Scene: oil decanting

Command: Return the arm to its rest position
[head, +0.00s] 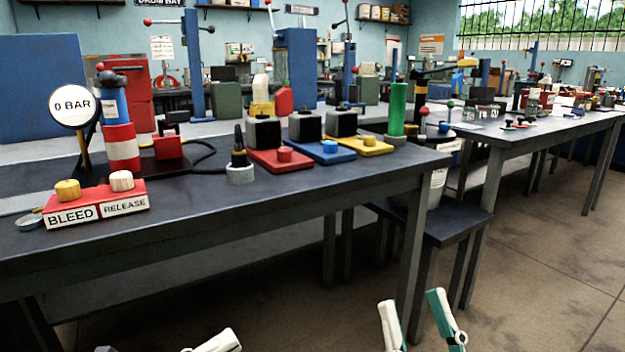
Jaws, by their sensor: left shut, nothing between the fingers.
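My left gripper (215,342) shows only in part at the bottom edge, low in front of the table and apart from everything on it. It is shut and empty; most of it is cut off by the frame. My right gripper (418,318) is at the bottom, right of the middle. Its two white and teal fingers stand apart, with nothing between them. It is over the floor in front of the table's right leg.
The dark workbench (300,200) holds a gauge reading 0 BAR (75,106), a BLEED/RELEASE block (97,207), red (283,165), blue (330,152) and yellow (362,148) plates and a green cylinder (398,108). A low stool (440,228) stands beside it. Floor at right is clear.

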